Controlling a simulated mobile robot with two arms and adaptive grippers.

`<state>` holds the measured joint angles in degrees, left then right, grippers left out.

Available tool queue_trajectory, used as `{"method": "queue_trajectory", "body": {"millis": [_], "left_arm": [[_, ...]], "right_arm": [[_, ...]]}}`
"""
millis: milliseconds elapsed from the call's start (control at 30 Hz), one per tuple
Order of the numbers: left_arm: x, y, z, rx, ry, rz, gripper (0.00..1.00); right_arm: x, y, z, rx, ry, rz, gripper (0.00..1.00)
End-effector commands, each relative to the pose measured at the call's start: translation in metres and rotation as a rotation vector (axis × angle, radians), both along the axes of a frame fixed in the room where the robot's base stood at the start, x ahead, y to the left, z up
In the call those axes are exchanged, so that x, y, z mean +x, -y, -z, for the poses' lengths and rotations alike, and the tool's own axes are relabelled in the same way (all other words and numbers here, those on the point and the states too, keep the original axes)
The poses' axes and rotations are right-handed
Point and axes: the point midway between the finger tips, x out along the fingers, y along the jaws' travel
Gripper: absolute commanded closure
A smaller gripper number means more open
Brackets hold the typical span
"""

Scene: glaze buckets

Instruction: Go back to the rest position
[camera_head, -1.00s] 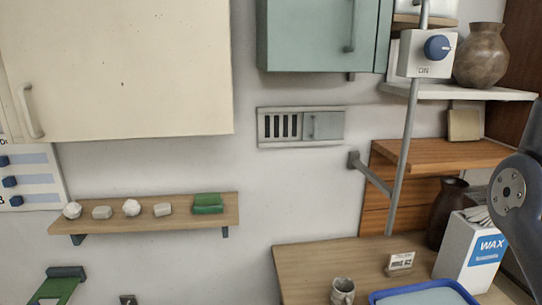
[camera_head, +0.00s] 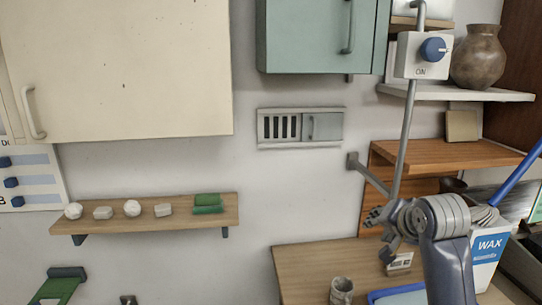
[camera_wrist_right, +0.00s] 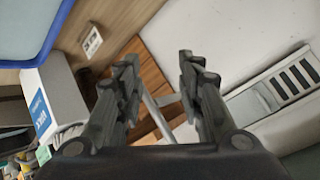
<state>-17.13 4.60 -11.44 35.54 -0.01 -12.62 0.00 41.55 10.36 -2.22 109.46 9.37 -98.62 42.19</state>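My right gripper (camera_head: 378,228) is raised in front of the wooden table, its fingers pointing left. In the right wrist view my right gripper (camera_wrist_right: 158,78) is open, with two dark fingers spread apart and nothing between them. My right forearm stands up at the lower right of the head view and hides part of the table and the wax box (camera_head: 487,247). My left gripper is not in view.
A knob box (camera_head: 422,56) hangs on a grey pole behind the gripper. On the table (camera_head: 305,262) are a mug (camera_head: 342,291), a small card (camera_head: 400,263) and a blue-rimmed tray (camera_head: 385,295). A wall shelf (camera_head: 100,224) holds pale lumps. The space left of the gripper is clear.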

Motion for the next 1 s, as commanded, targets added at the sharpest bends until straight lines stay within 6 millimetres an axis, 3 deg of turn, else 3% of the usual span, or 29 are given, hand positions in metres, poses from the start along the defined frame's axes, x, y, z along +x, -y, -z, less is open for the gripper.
{"method": "queue_trajectory", "body": {"millis": [33, 200, 500, 733, 1000], "left_arm": [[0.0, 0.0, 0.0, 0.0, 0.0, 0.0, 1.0], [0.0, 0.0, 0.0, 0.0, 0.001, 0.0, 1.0], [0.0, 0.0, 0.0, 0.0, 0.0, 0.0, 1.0], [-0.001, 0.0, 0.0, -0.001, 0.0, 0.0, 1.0], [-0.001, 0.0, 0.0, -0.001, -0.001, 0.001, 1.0]], "right_arm": [[-0.011, -0.003, 0.029, -0.03, -0.035, -0.024, 0.65], [-0.054, -0.014, 0.109, -0.133, -0.133, -0.117, 0.65], [-0.156, -0.03, 0.221, -0.282, -0.296, -0.304, 0.65], [-0.248, -0.042, 0.278, -0.365, -0.414, -0.461, 0.65], [-0.334, -0.05, 0.306, -0.422, -0.508, -0.609, 0.65]]}}
